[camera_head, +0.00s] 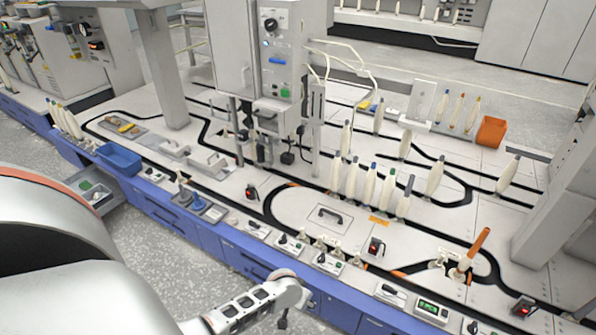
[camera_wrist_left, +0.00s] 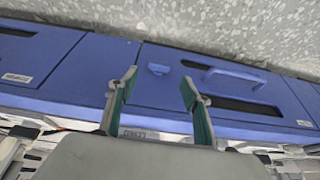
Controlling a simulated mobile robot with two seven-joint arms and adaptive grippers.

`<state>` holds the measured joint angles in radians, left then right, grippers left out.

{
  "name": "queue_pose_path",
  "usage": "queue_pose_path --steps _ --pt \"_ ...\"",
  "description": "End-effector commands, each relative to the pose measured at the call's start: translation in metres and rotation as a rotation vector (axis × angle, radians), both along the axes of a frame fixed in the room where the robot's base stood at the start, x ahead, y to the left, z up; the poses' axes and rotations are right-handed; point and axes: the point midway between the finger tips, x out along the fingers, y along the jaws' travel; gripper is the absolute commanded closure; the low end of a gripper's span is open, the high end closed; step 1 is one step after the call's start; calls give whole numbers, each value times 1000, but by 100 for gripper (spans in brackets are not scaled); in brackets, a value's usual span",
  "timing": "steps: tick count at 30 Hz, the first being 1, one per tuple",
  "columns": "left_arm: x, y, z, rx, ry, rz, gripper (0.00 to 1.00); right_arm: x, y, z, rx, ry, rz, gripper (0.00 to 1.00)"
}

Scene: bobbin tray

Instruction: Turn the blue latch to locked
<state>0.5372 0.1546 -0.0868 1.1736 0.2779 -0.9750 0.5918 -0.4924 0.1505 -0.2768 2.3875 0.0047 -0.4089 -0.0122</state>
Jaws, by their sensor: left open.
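In the left wrist view, a small blue latch (camera_wrist_left: 158,68) sits on the blue cabinet front, just beyond the fingertips. It is nearly the same blue as the panel, and its exact angle is hard to tell. My left gripper (camera_wrist_left: 157,86) is open and empty, with the latch seen between and past its two fingertips; I cannot tell if they touch the panel. In the head view my left arm reaches the front of the blue cabinets (camera_head: 225,254), and its fingers are not clear there. The latch cannot be made out in the head view. My right gripper is not in view.
A blue bar handle (camera_wrist_left: 235,77) stands out beside the latch. Speckled floor (camera_wrist_left: 230,25) lies along the cabinet front. In the head view, the worktop above carries bobbins (camera_head: 370,188), an orange-handled lever (camera_head: 472,250) and a blue bin (camera_head: 119,158).

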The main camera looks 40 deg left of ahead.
Motion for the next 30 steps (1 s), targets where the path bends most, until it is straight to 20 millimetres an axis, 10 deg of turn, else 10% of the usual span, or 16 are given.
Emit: queue_pose_path --steps 12,30 --pt "-18 -6 44 -1 0 1 51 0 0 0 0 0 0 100" --pt "-21 -6 50 0 1 0 51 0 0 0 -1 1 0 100"
